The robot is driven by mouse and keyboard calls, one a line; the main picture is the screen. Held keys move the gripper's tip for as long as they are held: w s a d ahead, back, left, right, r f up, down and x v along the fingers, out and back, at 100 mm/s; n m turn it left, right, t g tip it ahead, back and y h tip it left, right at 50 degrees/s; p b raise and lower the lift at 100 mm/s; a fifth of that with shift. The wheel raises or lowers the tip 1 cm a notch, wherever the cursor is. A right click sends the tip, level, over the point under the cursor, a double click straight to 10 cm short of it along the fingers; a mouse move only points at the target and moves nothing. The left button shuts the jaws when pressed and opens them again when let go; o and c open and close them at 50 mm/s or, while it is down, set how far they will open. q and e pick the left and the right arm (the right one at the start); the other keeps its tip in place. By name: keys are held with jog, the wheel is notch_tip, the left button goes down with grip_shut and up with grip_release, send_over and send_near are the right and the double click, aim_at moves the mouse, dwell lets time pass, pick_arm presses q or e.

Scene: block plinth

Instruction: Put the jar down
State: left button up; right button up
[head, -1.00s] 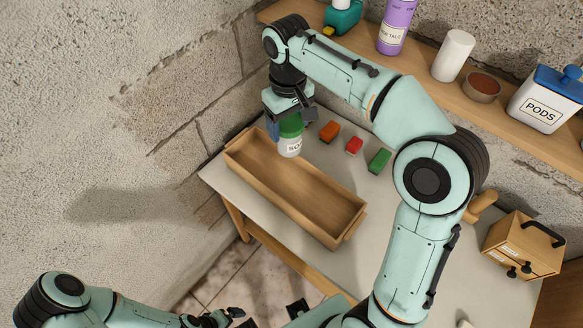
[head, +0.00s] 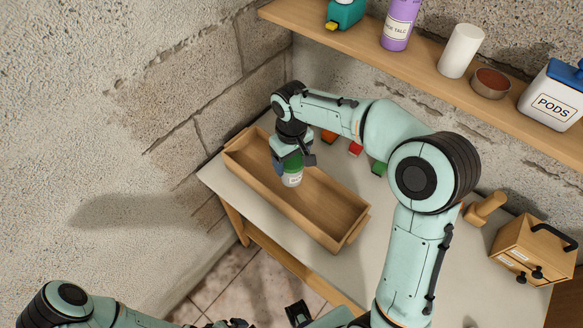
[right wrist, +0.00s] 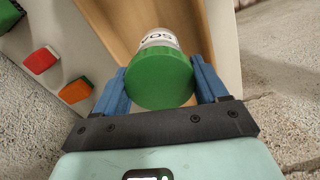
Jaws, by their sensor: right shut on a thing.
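The jar (head: 292,181) has a green lid and a pale body with a label. My right gripper (head: 293,163) is shut on it, fingers pointing down. In the right wrist view the blue fingers press on both sides of the jar's green lid (right wrist: 160,82). The jar is over the inside of the long wooden box (head: 326,212); I cannot tell whether its base touches the floor of the box. Of my left arm, only part shows at the bottom left, with its gripper cut by the bottom edge.
Red (right wrist: 40,60), orange (right wrist: 75,91) and green (head: 379,168) blocks lie behind the box. A wooden caddy (head: 533,250) stands at the table's right. A shelf (head: 420,58) above holds bottles, a cup, a bowl and a PODS tub. Grey tabletop (head: 355,268) is clear in front.

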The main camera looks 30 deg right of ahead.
jog(key=shift+f, duration=1.85)
jog(key=shift+f, duration=0.1)
jog(key=shift+f+b, duration=0.15)
jog(key=shift+b, duration=0.15)
jog(key=o, duration=1.5)
jog(key=shift+o, duration=0.2)
notch_tip(320, 180, up, 12)
jog(key=shift+r+p, duration=0.25)
jog(key=shift+p, duration=0.7)
